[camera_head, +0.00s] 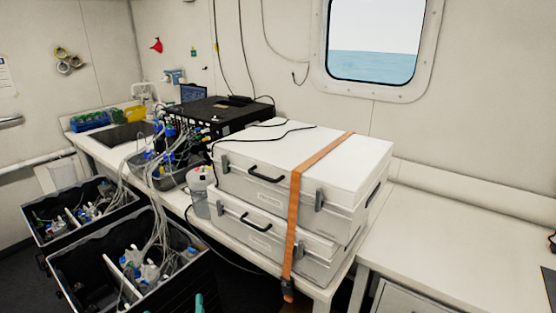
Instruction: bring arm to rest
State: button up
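My gripper does not show in the head view, and no part of my arm can be made out with certainty. Two white cases stand stacked on the bench. The upper case (330,160) has a black handle and metal latches, and the lower case (265,235) sits under it. An orange strap (294,215) runs over both and hangs down at the front.
Two dark bins (75,268) with bottles and tubes stand before the bench at left. A black instrument (222,115) with many tubes is behind. The right-hand worktop (450,240) is mostly bare.

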jog(key=s+d+f+m+h, duration=0.1)
jog(key=s+d+f+m, duration=0.1)
jog(key=s+d+f, duration=0.3)
jog(key=s+d+f+m+h, duration=0.1)
jog(key=s+d+f+m, duration=0.15)
jog(key=s, duration=0.55)
jog(key=s+d+f+m+h, duration=0.1)
jog(key=s+d+f+m, duration=0.1)
jog(key=s+d+f, duration=0.3)
jog(key=s+d+r+n+h, duration=0.1)
jog(key=s+d, duration=1.2)
jog(key=s, duration=0.2)
jog(key=shift+s+d+r, duration=0.25)
jog(key=shift+s+d, duration=0.15)
